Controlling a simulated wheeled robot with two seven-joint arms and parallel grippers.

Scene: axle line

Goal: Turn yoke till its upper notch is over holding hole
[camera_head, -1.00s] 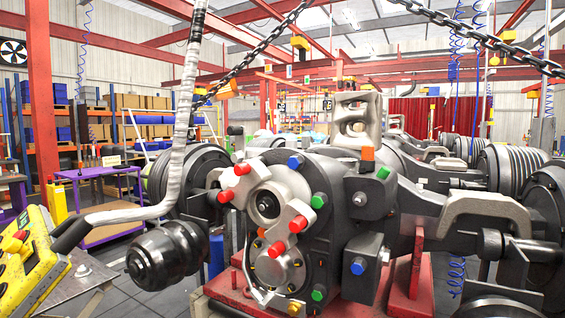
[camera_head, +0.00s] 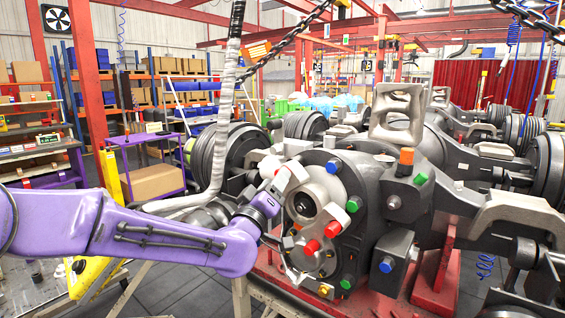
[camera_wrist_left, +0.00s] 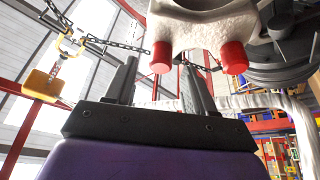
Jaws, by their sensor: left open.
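The yoke (camera_head: 323,192) is a light metal piece on the front of the dark round axle housing, with red-capped ends. Two red caps show at its lower right; its upper left end is partly behind my left gripper (camera_head: 277,188). In the left wrist view the pale yoke (camera_wrist_left: 200,25) fills the top, with two red caps hanging down. My left gripper (camera_wrist_left: 158,85) is open there. One red cap appears in line between its fingers, the other right of them; I cannot tell whether they touch. I cannot make out the notch or holding hole clearly. My right gripper is not in view.
Blue, green and orange plugs surround the housing. A red stand (camera_head: 436,290) carries the axle. A hanging wrapped cable (camera_head: 228,90) and a chain (camera_head: 290,40) are close by. A yellow control box (camera_head: 95,280) is at lower left, behind my arm.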

